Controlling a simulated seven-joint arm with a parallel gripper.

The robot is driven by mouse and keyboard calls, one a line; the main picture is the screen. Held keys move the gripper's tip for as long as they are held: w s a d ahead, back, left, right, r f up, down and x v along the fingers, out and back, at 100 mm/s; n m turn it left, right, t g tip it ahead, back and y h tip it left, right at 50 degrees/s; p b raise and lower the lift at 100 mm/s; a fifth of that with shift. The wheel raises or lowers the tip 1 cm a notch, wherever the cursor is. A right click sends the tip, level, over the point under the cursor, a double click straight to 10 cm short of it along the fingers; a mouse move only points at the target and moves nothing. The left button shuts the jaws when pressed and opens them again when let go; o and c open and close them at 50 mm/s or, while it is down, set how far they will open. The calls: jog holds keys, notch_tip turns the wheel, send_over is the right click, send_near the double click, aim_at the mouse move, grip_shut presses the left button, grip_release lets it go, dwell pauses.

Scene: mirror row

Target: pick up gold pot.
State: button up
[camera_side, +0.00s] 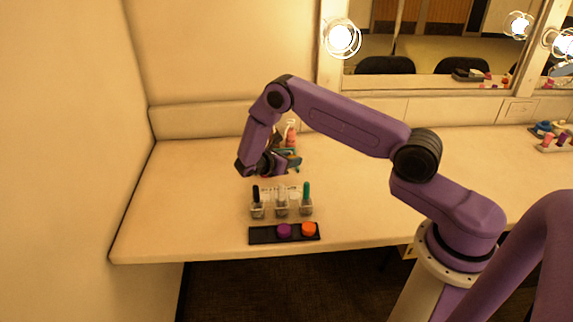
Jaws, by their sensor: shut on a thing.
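My gripper (278,164) is over the left part of the counter, behind the row of small bottles. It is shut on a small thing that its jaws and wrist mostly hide. I cannot make out the held thing's colour or shape. No gold pot shows clearly anywhere in view. A purple pot (284,230) and an orange pot (309,229) sit on a black tray (262,235) near the counter's front edge. The left end of that tray is bare.
Bottles with a black cap (256,195), a clear one (282,199) and a teal cap (306,192) stand behind the tray. A teal item (291,158) and a pinkish bottle (291,136) are beside and behind my gripper. The counter's left side is clear.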

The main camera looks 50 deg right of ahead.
jog(key=s+a+r, duration=0.3)
jog(key=s+r, duration=0.5)
jog(key=s, duration=0.3)
jog(key=a+r+n+t+y, duration=0.3)
jog(key=a+r+n+t, duration=0.3)
jog(key=a+n+t, duration=0.4)
jog(key=n+t+y, duration=0.4)
jog(key=n+y, duration=0.3)
jog(key=y, duration=0.2)
send_over(263, 238)
notch_tip(263, 238, down, 10)
jog(key=r, duration=0.1)
jog(key=shift+a+f, duration=0.1)
jog(key=shift+f, duration=4.15)
jog(key=shift+f, duration=0.6)
